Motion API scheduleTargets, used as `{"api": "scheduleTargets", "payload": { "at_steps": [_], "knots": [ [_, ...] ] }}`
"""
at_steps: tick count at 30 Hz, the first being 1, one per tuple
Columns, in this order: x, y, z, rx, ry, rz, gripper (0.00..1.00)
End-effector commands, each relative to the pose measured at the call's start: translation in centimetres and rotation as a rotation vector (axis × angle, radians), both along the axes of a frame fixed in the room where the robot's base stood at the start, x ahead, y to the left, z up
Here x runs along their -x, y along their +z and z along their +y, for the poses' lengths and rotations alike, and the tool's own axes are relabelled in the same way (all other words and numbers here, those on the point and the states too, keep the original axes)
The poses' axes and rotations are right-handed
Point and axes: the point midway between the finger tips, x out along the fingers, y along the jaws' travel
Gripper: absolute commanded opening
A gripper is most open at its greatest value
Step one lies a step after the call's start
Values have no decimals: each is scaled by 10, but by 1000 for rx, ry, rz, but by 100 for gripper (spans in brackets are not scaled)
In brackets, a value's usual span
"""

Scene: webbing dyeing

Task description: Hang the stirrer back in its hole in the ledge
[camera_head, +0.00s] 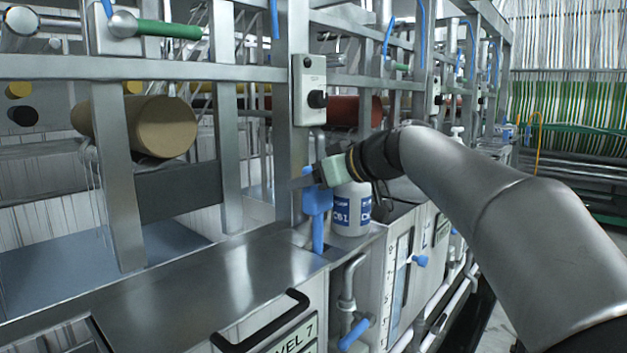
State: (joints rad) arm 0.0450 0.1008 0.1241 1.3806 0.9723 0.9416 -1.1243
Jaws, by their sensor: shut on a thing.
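The blue stirrer (317,204) stands upright over the far end of the metal ledge (190,285). Its wide upper part is at the jaws and its narrow shaft runs down to the ledge's edge. My gripper (312,178) reaches in from the right and is shut on the stirrer near its top. The shaft's lower end meets the ledge in the picture, but I cannot tell whether it is inside the hole or in front of it. The hole itself is not clearly visible.
A white jug with a blue label (350,212) stands close behind and right of the stirrer. A metal post with a grey switch box (309,90) rises just behind. A black handle (262,325) sits at the ledge's front. The ledge's left stretch is bare.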

Motion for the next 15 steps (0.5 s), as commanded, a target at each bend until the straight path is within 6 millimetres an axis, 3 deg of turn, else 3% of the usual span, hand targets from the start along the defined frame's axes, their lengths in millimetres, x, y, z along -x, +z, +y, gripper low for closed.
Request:
{"api": "scheduleTargets", "payload": {
  "at_steps": [1, 15],
  "knots": [
    [0, -10, 0, -1, 0, -1, 16],
    [0, -55, 0, 0, 0, -1, 16]
  ]
}}
